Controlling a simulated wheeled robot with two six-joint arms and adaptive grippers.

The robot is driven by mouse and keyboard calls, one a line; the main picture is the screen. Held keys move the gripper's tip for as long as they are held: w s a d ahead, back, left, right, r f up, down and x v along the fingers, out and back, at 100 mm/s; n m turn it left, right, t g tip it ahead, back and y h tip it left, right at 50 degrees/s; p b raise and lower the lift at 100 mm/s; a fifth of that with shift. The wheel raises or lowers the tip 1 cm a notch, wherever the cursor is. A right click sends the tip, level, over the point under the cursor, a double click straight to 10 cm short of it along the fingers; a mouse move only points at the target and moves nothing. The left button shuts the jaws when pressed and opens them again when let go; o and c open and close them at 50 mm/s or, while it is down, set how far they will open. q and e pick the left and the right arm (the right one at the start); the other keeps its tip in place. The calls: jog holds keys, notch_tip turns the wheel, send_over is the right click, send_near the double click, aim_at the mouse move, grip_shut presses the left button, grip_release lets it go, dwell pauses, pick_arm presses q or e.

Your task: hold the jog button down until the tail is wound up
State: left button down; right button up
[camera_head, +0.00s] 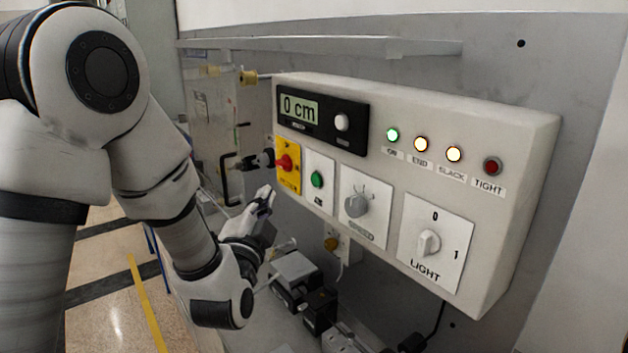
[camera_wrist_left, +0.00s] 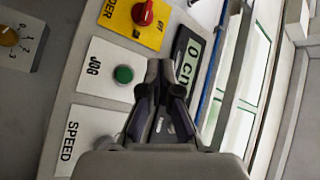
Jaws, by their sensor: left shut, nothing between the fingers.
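The green jog button (camera_head: 317,180) sits on a white plate on the control panel (camera_head: 500,130), and it also shows in the left wrist view (camera_wrist_left: 123,75). My left gripper (camera_head: 268,193) is shut and empty, left of and below the button in the head view and apart from it. In the left wrist view its fingertips (camera_wrist_left: 160,68) appear just right of the button. The display (camera_head: 299,108) reads 0 cm. The green ON lamp (camera_head: 392,134) and the END (camera_head: 421,143) and SLACK (camera_head: 454,153) lamps are lit; the red TIGHT lamp (camera_head: 492,166) looks dark. I cannot make out the tail.
A red knob on a yellow plate (camera_head: 287,163) is left of the jog button. A speed knob (camera_head: 356,204) and a light switch (camera_head: 428,242) are to its right. A shelf (camera_head: 330,45) runs above. Grey and black boxes (camera_head: 296,268) stand below the panel.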

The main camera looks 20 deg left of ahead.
aim_at(316, 181)
pick_arm(q)
jog(key=w+d+p, duration=0.1)
jog(key=w+d, duration=0.3)
jog(key=w, duration=0.2)
jog(key=shift+w, duration=0.25)
jog(key=shift+w+d, duration=0.1)
jog(key=shift+w, duration=0.1)
dwell(1.0)
jog(key=shift+w+d, duration=0.15)
jog(key=shift+w, duration=0.05)
